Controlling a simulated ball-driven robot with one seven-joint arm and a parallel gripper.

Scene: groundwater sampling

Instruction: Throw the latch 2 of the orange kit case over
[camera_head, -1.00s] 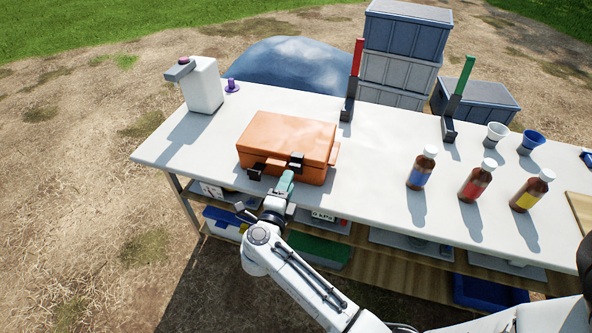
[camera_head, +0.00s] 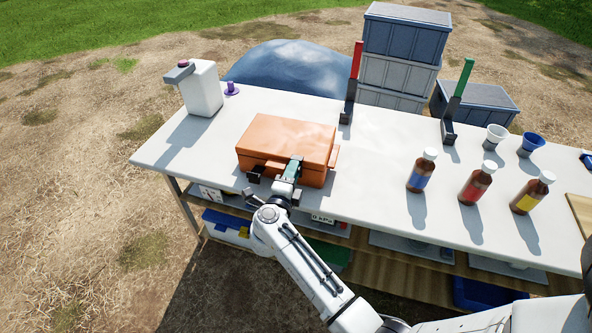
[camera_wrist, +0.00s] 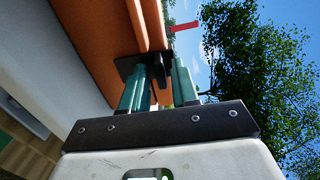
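The orange kit case (camera_head: 285,138) lies closed on the white table. Its orange side also fills the upper left of the wrist view (camera_wrist: 95,40). One dark latch (camera_head: 255,173) shows at the left of its front side. My gripper (camera_head: 294,166) is at the right part of the front and covers the other latch there in the head view. In the wrist view that dark latch (camera_wrist: 128,66) is at the fingertips. The two teal fingers (camera_wrist: 160,75) stand apart on either side of part of it; I cannot tell whether they touch it. No latch number is readable.
A white jug (camera_head: 203,90) stands behind the case at left. A red-handled upright tool (camera_head: 354,62) stands behind it at right. Several brown bottles (camera_head: 422,170) stand farther right. The table (camera_head: 368,150) is clear between case and bottles. A shelf below holds bins.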

